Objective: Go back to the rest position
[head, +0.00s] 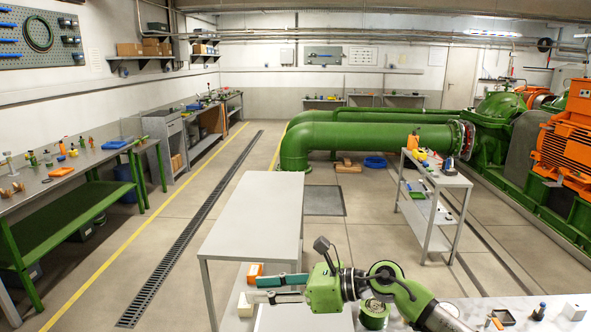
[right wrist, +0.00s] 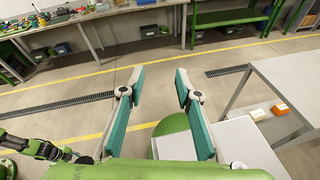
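My right gripper (head: 254,289) is at the bottom centre of the head view, its fingers pointing left. Its two teal-padded fingers are spread apart with nothing between them. It also shows in the right wrist view (right wrist: 159,78), open and empty, with floor visible between the fingertips. The gripper is in front of the near end of a grey table (head: 250,215) in the head view. My left gripper does not show in the head view. Green and black arm parts show at the lower left of the right wrist view, but no fingers can be made out there.
An orange box (head: 255,270) and a white block (head: 245,304) lie close by the right gripper. A loaded cart (head: 436,245) stands to the right, a green workbench (head: 60,218) to the left. A pale tabletop (head: 545,318) fills the lower right. The floor between workbench and table is clear.

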